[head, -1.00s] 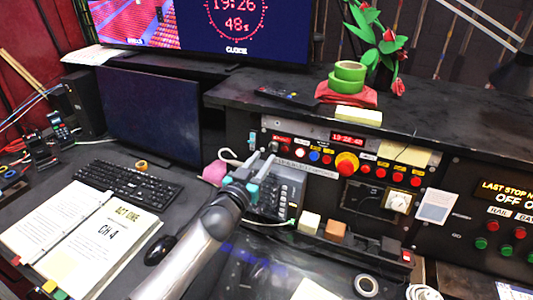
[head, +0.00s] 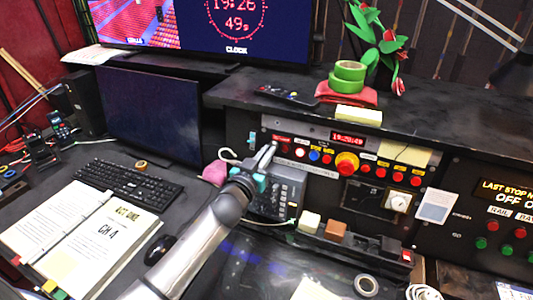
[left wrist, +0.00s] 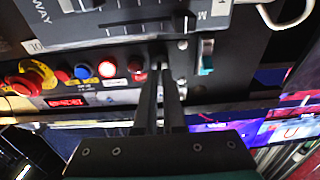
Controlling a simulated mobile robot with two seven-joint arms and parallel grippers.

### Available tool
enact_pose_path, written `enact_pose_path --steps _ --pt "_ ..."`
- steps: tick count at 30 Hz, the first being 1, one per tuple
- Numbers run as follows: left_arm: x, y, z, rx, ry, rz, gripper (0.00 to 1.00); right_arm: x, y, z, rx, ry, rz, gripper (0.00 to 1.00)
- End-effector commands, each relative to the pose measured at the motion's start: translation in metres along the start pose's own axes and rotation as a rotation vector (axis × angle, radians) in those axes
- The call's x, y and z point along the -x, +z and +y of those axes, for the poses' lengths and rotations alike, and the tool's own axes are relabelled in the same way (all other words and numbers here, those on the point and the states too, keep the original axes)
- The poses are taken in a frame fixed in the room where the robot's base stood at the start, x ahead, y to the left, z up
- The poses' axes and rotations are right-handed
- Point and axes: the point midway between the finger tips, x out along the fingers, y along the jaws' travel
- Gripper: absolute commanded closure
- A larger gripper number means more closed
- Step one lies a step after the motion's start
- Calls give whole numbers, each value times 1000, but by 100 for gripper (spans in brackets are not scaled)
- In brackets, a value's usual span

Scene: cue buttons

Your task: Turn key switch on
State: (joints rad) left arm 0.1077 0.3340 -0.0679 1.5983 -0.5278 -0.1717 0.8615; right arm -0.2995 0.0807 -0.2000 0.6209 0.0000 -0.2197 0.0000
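The button panel (head: 321,147) stands at the back of the desk in the head view. My left gripper (head: 269,153) reaches its left end, with the fingers close together. In the left wrist view the left gripper (left wrist: 162,76) has its fingertips at the panel face, beside a red button (left wrist: 135,65). The key switch (left wrist: 159,66) is a small metallic part right at the fingertips, mostly hidden by them. The fingers appear closed around it; its turned position cannot be read. My right gripper is not in view.
A yellow-and-red emergency button (head: 347,163) and several other buttons share the panel. A teal-tipped part (left wrist: 206,58) is close beside the fingers. A control box with sliders (head: 282,192) stands just below. Keyboard (head: 130,183), open binder (head: 82,232) and mouse (head: 159,250) lie left.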

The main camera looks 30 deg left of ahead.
Motion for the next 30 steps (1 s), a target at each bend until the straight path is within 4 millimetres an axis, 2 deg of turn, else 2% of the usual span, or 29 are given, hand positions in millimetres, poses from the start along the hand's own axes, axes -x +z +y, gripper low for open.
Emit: enact_pose_path --steps 20,30 --pt "0 0 0 -15 3 -1 100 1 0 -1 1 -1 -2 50" --pt "0 -1 0 -184 28 -1 100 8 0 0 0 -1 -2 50"
